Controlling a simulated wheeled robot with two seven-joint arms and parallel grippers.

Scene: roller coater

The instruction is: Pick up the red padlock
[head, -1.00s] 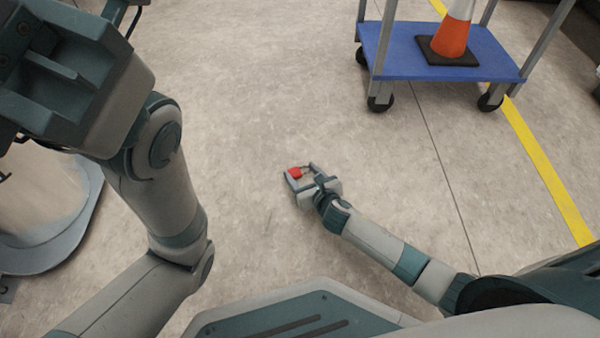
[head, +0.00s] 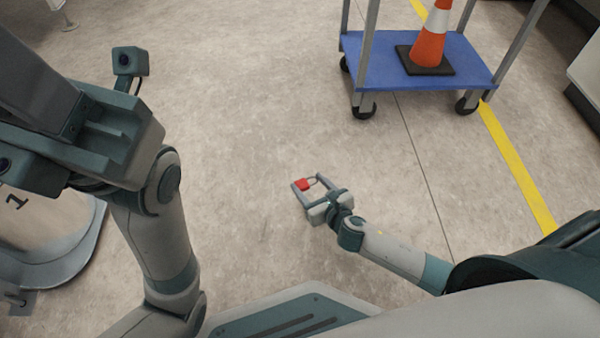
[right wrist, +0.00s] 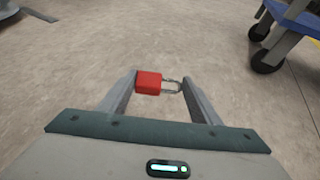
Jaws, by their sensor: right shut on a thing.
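The red padlock (head: 302,184) is between the two fingers of my right gripper (head: 309,183) in the head view. In the right wrist view the padlock (right wrist: 149,83) lies sideways, its red body against the left finger and its metal shackle reaching the right finger. My right gripper (right wrist: 159,86) is shut on it, across body and shackle. Floor shows all around the padlock; its height above the floor is hard to tell. My left arm comes in at the left of the head view, but its fingers are not visible.
A blue cart (head: 425,72) on black wheels stands at the upper right, carrying an orange and white traffic cone (head: 430,45). A yellow line (head: 515,165) runs along the floor on the right. The floor (head: 240,110) around the right gripper is clear.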

